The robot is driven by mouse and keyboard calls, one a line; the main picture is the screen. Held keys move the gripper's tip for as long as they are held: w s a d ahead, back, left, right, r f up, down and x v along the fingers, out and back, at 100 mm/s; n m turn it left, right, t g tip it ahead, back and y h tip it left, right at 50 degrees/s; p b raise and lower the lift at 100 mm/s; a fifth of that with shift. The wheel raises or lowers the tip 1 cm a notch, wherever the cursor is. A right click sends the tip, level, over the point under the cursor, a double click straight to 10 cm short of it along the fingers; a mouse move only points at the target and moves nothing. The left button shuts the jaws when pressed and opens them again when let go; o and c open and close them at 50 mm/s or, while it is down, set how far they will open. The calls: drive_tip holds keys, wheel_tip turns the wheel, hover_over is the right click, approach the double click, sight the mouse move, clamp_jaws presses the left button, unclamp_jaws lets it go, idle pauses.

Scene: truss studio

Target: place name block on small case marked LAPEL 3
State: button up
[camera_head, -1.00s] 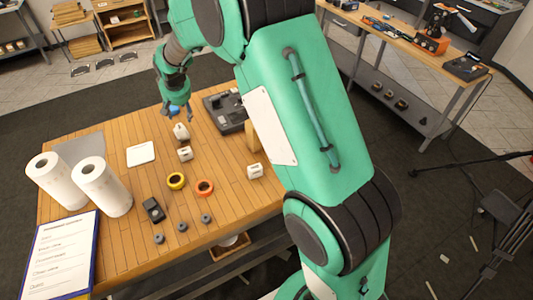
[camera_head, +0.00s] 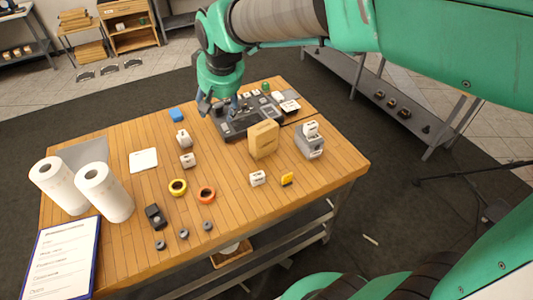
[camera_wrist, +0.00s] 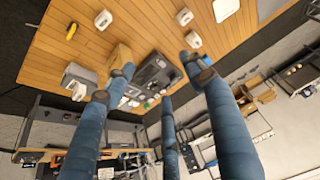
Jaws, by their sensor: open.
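Several small white cases stand on the wooden table: one near the blue block (camera_head: 182,139), one just in front of it (camera_head: 188,160), one near the front middle (camera_head: 257,178), and one on a grey stand (camera_head: 310,129). Their labels are too small to read, so I cannot tell which is LAPEL 3.
The dark device (camera_head: 236,128) sits at the back, with a tan block (camera_head: 264,139) before it and the grey stand (camera_head: 312,148) to the right. Tape rolls (camera_head: 206,196), paper rolls (camera_head: 104,194) and a clipboard (camera_head: 62,258) occupy the left and front. The front right is clear.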

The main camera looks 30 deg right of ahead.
drive_tip(key=s+d, duration=0.3)
drive_tip(key=s, duration=2.3)
drive_tip(key=shift+r, duration=0.2)
drive_tip(key=shift+s, duration=0.1)
wheel_tip(320, 180, down, 4)
drive_tip(key=b, duration=0.3)
drive_tip(key=shift+r, duration=0.25)
drive_tip(key=shift+o, duration=0.7)
drive_tip(key=shift+r, duration=0.1)
